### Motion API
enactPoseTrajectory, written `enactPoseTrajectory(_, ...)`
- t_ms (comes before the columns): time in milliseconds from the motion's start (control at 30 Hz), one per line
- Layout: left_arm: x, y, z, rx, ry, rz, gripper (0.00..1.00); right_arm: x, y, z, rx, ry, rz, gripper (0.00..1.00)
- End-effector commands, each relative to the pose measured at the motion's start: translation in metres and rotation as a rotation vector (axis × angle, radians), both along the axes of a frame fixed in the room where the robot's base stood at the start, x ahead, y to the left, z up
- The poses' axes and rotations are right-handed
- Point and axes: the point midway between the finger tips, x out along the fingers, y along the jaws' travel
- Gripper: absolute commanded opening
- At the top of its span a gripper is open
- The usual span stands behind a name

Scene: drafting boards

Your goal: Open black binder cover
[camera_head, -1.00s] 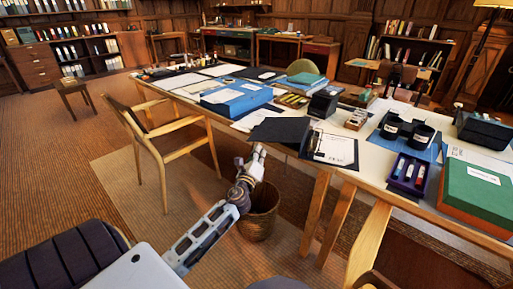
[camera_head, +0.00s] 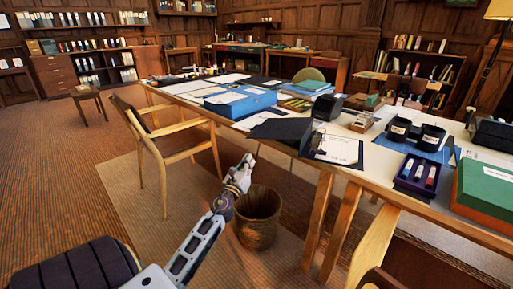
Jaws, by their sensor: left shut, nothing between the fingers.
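The black binder (camera_head: 283,129) lies on the near edge of the long table. Its black cover is spread to the left, and a white sheet (camera_head: 336,148) shows on its right half beside the metal rings. My left gripper (camera_head: 246,162) is shut and empty. It is below and to the left of the binder, in front of the table edge and apart from it. My right gripper is not in view.
A wicker basket (camera_head: 257,218) stands on the floor beside my left arm. A wooden chair (camera_head: 166,145) is to the left. Blue boxes (camera_head: 241,101), black cups (camera_head: 398,130) and a pen tray (camera_head: 417,178) crowd the table (camera_head: 378,171). A green box (camera_head: 486,188) is at right.

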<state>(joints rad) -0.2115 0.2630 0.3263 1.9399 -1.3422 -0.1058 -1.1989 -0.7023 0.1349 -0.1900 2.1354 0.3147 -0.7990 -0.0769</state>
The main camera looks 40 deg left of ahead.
Motion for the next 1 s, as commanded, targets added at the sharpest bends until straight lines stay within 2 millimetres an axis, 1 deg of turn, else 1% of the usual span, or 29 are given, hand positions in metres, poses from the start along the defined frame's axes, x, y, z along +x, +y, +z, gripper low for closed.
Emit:
enactPoseTrajectory(33,-0.002,0.004,-0.008,0.02,0.007,0.006,0.0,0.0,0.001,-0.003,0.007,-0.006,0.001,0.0)
enactPoseTrajectory(100,-0.004,0.009,-0.012,0.047,0.015,0.012,0.0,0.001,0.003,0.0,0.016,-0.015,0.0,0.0)
enactPoseTrajectory(300,-0.008,0.016,-0.018,0.092,0.031,0.021,0.0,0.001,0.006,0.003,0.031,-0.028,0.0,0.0)
enactPoseTrajectory(767,-0.008,0.017,-0.017,0.097,0.033,0.023,0.0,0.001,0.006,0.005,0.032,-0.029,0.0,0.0)
enactPoseTrajectory(1000,0.0,0.019,-0.015,0.098,0.033,0.022,0.0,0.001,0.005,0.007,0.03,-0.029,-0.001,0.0)
